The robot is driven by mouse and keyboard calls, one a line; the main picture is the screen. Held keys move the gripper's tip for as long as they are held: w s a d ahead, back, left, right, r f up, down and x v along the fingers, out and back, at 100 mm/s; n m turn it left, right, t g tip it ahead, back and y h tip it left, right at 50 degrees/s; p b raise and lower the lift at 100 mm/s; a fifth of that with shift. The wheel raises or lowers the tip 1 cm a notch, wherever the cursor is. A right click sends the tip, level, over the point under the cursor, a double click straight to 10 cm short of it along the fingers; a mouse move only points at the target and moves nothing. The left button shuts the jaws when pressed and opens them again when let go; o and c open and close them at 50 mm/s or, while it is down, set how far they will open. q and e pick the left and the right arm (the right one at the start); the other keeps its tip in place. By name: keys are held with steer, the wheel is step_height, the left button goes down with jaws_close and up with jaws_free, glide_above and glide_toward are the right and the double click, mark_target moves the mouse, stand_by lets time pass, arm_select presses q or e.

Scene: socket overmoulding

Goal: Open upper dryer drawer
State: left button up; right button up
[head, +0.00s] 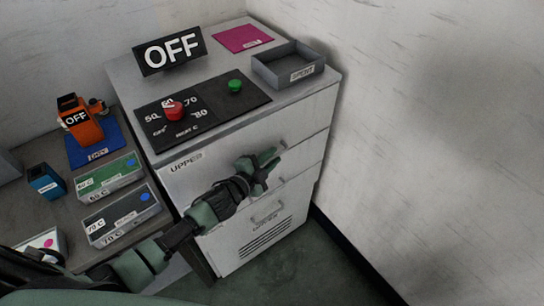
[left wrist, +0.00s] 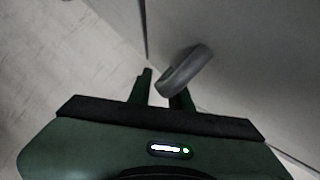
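The upper dryer drawer (head: 212,173) bears the label UPPER and looks closed, flush with the white cabinet front. Its handle is mostly hidden behind my left gripper (head: 266,168) in the head view. In the left wrist view the grey curved handle (left wrist: 187,70) stands out from the pale drawer front. There, the two dark fingers of my left gripper (left wrist: 160,88) are apart, with the handle's near end at the gap between them. The handle covers part of the right finger, so contact cannot be told. My right gripper is not in view.
A lower drawer handle (head: 266,214) is below. On the cabinet top are a knob panel (head: 197,118), an OFF sign (head: 170,50), a grey tray (head: 290,70) and a magenta mat (head: 243,38). A side table (head: 35,150) holds bins at left. The wall is close at right.

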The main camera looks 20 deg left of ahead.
arm_select(q)
jaws_close()
stand_by(1.5)
